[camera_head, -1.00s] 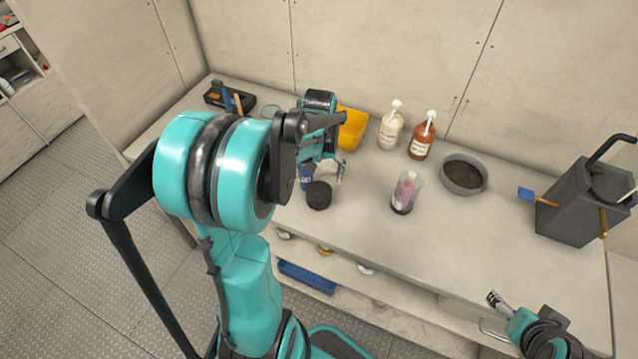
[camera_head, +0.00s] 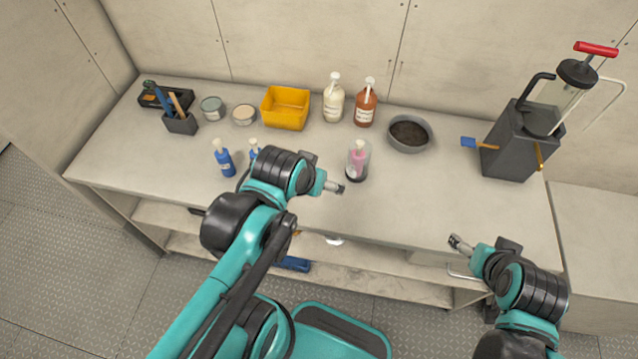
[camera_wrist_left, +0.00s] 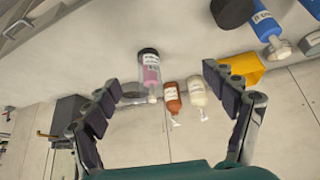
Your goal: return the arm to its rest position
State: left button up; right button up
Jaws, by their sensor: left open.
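My left gripper (camera_head: 333,187) hangs over the front part of the worktop, left of and below the clear container with a pink bottle (camera_head: 357,160), and looks apart from it. In the left wrist view the left gripper (camera_wrist_left: 160,76) has its fingers spread wide with nothing held between them. The clear container (camera_wrist_left: 150,70) shows beyond the fingers. My right gripper (camera_head: 457,243) is at the worktop's front right edge; its jaws are too small to read.
The worktop (camera_head: 420,195) is clear at centre right. Two blue bottles (camera_head: 223,158), a yellow bin (camera_head: 286,107), white (camera_head: 333,102) and brown (camera_head: 365,106) pump bottles, a grey bowl (camera_head: 409,133) and a grey tank (camera_head: 512,145) stand around. A black round piece (camera_wrist_left: 232,12) shows in the wrist view.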

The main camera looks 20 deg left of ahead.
pick_arm(q)
jog(key=shift+s+d+f+m+t, duration=0.1)
jog(key=shift+s+d+m+t, duration=0.35)
jog(key=shift+d, duration=0.3)
notch_tip(320, 180, down, 4)
jog(key=b, duration=0.3)
jog(key=shift+r+b, duration=0.2)
jog(key=shift+b, duration=0.1)
